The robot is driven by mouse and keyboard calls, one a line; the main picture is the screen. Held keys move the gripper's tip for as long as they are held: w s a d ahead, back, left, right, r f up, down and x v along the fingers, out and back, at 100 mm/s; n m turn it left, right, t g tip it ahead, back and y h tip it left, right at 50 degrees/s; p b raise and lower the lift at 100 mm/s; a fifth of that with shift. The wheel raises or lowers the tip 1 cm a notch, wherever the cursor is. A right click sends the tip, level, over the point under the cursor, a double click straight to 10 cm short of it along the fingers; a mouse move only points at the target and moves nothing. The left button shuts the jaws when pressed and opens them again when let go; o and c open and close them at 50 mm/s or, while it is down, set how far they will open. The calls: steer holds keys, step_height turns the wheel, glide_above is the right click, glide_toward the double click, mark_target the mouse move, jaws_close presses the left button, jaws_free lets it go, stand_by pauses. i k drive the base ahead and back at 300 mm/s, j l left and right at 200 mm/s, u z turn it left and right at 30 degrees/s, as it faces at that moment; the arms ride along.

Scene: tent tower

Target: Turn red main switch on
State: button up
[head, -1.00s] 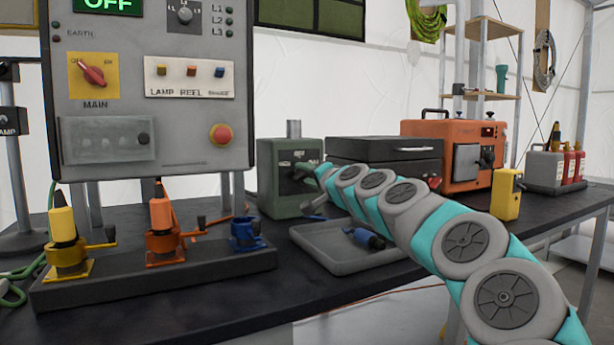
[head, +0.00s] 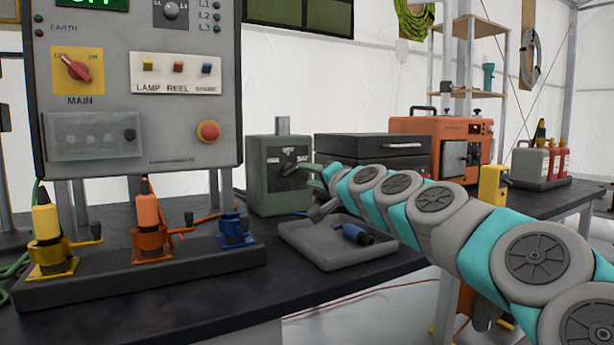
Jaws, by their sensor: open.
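The red main switch (head: 75,68) is a rotary handle on a yellow plate, labelled MAIN, at the upper left of the grey panel (head: 190,112). Its handle is tilted, with its upper end toward the OFF mark at the upper left. A green display (head: 98,3) above it is cut off by the picture's top edge. My gripper (head: 312,182) is well to the right of the panel, in front of the green box (head: 268,172). Its fingers are apart and nothing shows between them. The gripper does not touch the main switch.
A red stop button (head: 208,131) and small coloured switches sit on the panel. Yellow, orange and blue connectors (head: 150,230) stand on a dark base before it. A grey tray (head: 335,245) holds a blue plug (head: 355,234). An orange machine (head: 440,140) stands behind my arm.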

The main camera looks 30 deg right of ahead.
mark_target(78, 70)
steer(key=k, duration=1)
